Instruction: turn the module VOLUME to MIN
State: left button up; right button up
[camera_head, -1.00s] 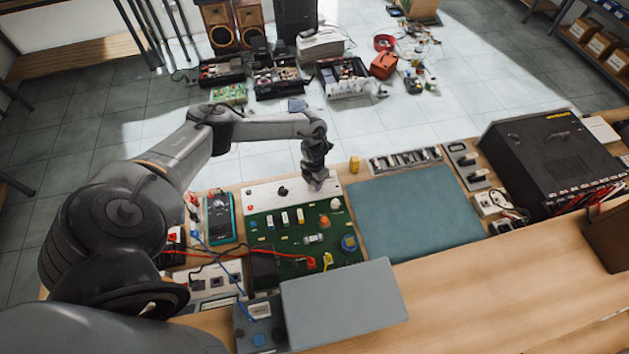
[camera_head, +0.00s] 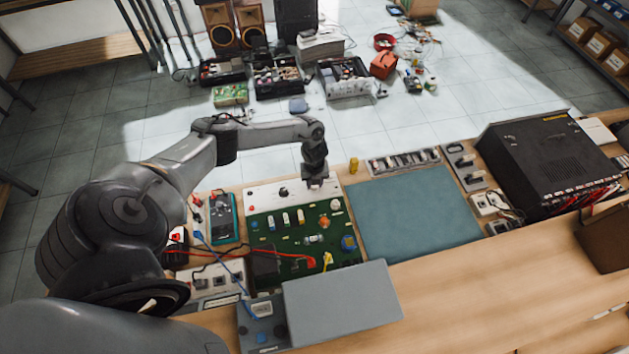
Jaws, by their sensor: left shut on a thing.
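The module is a green circuit board (camera_head: 272,238) with a white panel strip (camera_head: 263,196) along its far edge, on the wooden bench. A dark knob (camera_head: 283,193) shows near the middle of the white strip. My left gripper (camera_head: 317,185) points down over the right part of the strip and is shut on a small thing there. Its fingers hide what they hold, and I cannot read any label, so I cannot tell where a knob points. My right gripper is not in view.
A teal multimeter (camera_head: 223,218) lies left of the board, with red and blue leads around it. A teal mat (camera_head: 415,215) lies to the right, mostly clear. A grey box (camera_head: 340,305) stands in front, and a black power supply (camera_head: 550,160) stands far right.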

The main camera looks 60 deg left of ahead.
pick_arm(q)
jog(key=n+p, duration=0.2)
jog(key=n, duration=0.4)
jog(key=shift+r, duration=0.15)
jog(key=n+p, duration=0.2)
jog(key=n, duration=0.3)
jog(key=shift+n, duration=0.7)
jog(key=shift+p, duration=0.3)
jog(key=o, duration=1)
jog(key=shift+o, duration=0.2)
jog(key=shift+r, duration=0.2)
notch_tip(320, 180, up, 10)
jog(key=p, duration=0.2)
